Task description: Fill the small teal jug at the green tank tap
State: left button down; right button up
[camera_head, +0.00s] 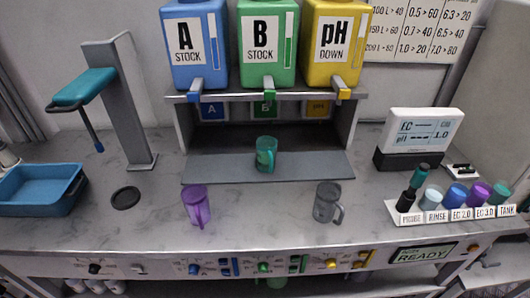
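The small teal jug (264,150) stands upright on the grey plate (220,170) under the tank shelf. It is below the green tank (267,70), which is marked B STOCK. The green tank's tap (269,92) sticks out forward at the tank's bottom, above the jug. I cannot tell whether the jug is straight under the tap's outlet or whether it holds any liquid. Neither of my grippers shows in the head view.
A blue tank (198,70) and a yellow tank (332,75) flank the green one. A purple jug (196,207) and grey jug (326,204) stand in front. A grey post (122,110) and blue tray (35,195) are left; a meter (422,130) and labelled vials (456,196) right.

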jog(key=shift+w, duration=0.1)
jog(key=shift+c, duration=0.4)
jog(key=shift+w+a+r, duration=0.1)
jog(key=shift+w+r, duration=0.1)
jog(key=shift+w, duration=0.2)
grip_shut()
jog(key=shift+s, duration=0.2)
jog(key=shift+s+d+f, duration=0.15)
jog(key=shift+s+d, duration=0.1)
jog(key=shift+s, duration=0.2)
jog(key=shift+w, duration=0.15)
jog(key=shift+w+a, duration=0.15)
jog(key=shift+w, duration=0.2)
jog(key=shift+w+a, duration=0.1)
